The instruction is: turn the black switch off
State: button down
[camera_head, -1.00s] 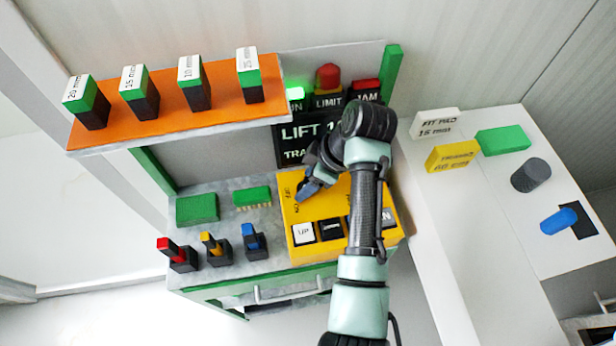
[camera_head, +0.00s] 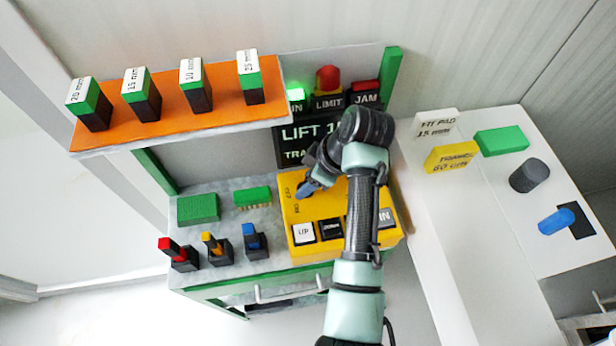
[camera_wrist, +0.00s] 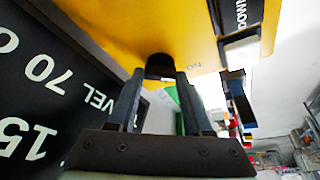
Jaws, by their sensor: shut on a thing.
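The black switch (camera_wrist: 160,64) is a small dark knob on the face of the yellow panel (camera_wrist: 135,28), at the upper middle of the wrist view. My gripper (camera_wrist: 160,76) has a finger on each side of it and is shut on it. In the camera_head view my gripper (camera_head: 307,190) is at the upper left of the yellow panel (camera_head: 327,208). There my gripper hides the switch, so its setting cannot be told.
The panel's lower row holds a white UP button (camera_head: 303,233) and a black button (camera_head: 331,229). A lit green lamp (camera_head: 296,94) is above the LIFT sign (camera_head: 300,133). The orange shelf (camera_head: 180,117) with several blocks overhangs at left. Small coloured levers (camera_head: 215,250) stand front left.

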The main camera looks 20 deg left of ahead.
jog(key=m+p, duration=0.1)
jog(key=m, duration=0.1)
jog(key=m+t+p, duration=0.1)
jog(key=m+p, duration=0.1)
jog(key=m+t+p, duration=0.1)
jog(key=shift+s+a+r+m+h+p, duration=0.1)
jog(key=shift+s+r+m+h+p, duration=0.1)
jog(key=shift+s+m+h+p, duration=0.15)
jog(key=m+t+p, duration=0.1)
jog(key=m, duration=0.1)
jog(key=m+h+p, duration=0.1)
jog(key=m+p, duration=0.1)
jog(key=m, duration=0.1)
jog(key=shift+w+f+t, duration=0.1)
jog(key=shift+f+t, duration=0.05)
jog(key=shift+t, duration=0.25)
jog(key=shift+m, duration=0.35)
jog(key=c, duration=0.6)
grip_release()
jog(key=b+v, duration=0.1)
jog(key=v, duration=1.2)
